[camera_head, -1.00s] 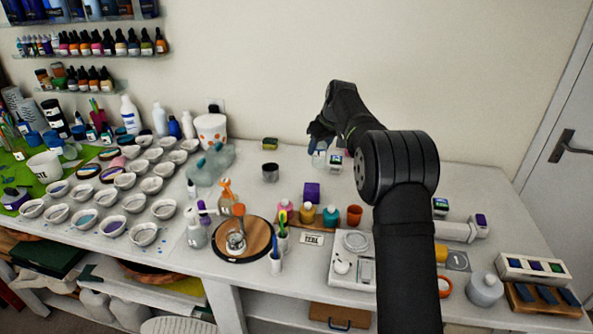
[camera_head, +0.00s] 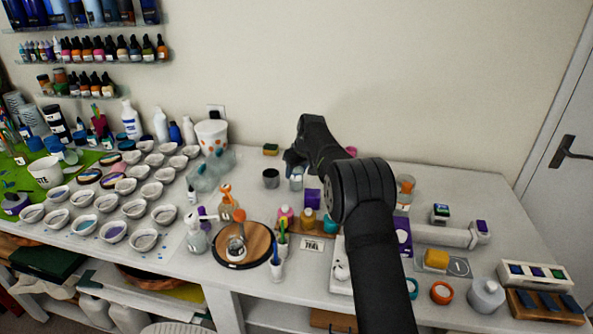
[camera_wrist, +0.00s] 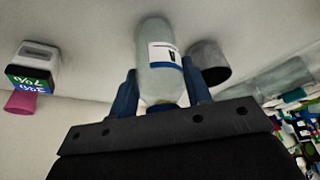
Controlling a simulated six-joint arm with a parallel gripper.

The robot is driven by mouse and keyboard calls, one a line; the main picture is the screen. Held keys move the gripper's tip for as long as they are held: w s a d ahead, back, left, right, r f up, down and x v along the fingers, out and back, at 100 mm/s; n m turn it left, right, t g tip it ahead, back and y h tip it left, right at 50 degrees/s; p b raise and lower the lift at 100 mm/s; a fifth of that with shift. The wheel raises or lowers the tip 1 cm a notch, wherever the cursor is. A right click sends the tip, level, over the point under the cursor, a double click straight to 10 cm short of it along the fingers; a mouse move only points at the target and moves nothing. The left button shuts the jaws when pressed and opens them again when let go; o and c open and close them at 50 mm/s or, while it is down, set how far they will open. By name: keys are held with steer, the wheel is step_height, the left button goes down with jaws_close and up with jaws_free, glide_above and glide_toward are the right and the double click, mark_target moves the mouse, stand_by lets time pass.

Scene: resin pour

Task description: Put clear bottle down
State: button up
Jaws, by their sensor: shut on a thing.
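The clear bottle (camera_wrist: 160,72) is between the two blue fingers of my gripper (camera_wrist: 160,92) in the wrist view. It has a white label with a blue band and a letter on it. My gripper is shut on it. In the head view the bottle (camera_head: 296,180) shows small below my gripper (camera_head: 297,167), near the back of the table. I cannot tell whether its base touches the table.
A dark grey cup (camera_head: 271,179) stands just left of the bottle; it also shows in the wrist view (camera_wrist: 209,62). A purple block (camera_head: 312,198) and several small bottles stand in front. A percent-labelled container (camera_wrist: 36,66) stands apart on the other side.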

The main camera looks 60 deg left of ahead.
steer(key=shift+f, duration=0.1)
steer(key=o, duration=1.2)
steer(key=shift+f, duration=0.1)
steer(key=v, duration=1.2)
steer(key=shift+a, duration=0.1)
steer(key=x, duration=1.1)
steer(key=shift+f, duration=0.2)
steer(key=shift+a, duration=0.2)
steer(key=shift+d+r, duration=0.1)
steer(key=shift+r, duration=1.5)
